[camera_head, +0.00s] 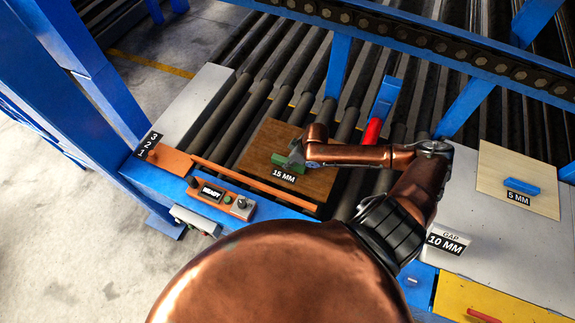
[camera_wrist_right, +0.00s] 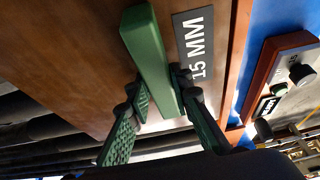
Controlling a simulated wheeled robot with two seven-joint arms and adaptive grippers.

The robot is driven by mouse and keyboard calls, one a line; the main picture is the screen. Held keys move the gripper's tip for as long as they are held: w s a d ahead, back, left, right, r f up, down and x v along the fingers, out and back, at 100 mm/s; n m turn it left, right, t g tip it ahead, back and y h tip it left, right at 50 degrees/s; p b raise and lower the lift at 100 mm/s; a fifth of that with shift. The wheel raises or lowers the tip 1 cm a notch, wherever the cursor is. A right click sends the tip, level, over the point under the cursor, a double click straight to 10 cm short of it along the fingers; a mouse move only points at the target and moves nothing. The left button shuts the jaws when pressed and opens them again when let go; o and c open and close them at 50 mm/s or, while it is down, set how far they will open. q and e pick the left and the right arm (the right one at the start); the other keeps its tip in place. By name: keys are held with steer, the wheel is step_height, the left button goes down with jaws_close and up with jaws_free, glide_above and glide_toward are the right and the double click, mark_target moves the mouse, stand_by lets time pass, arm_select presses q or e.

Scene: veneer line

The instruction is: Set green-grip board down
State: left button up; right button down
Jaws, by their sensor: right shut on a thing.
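The brown wooden board (camera_head: 258,138) has a "15 MM" label and a green grip (camera_head: 284,170). It is over the dark rollers, close behind an orange bar; I cannot tell whether it touches the rollers. My right gripper (camera_head: 291,160) is shut on the green grip. In the right wrist view, the green pads of the right gripper (camera_wrist_right: 163,101) are on both sides of the green grip (camera_wrist_right: 148,62), and the board (camera_wrist_right: 65,65) fills the upper left. My left gripper is not in view.
The orange bar (camera_head: 250,184) and "READY" panel (camera_head: 215,197) border the rollers in front. Blue frame posts (camera_head: 338,65) stand behind. Bare rollers (camera_head: 232,105) show left.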

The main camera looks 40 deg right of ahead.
steer(key=shift+w+f, duration=0.35)
steer(key=shift+w, duration=0.2)
steer(key=shift+s+f+p, duration=0.1)
steer(key=shift+f+p, duration=0.4)
steer(key=shift+f, duration=0.95)
steer(key=c, duration=1.7)
jaws_free()
steer(key=shift+s+f, duration=0.1)
steer(key=shift+s, duration=0.05)
steer(key=shift+c, duration=0.2)
steer(key=b+v, duration=0.1)
steer(key=v, duration=1.1)
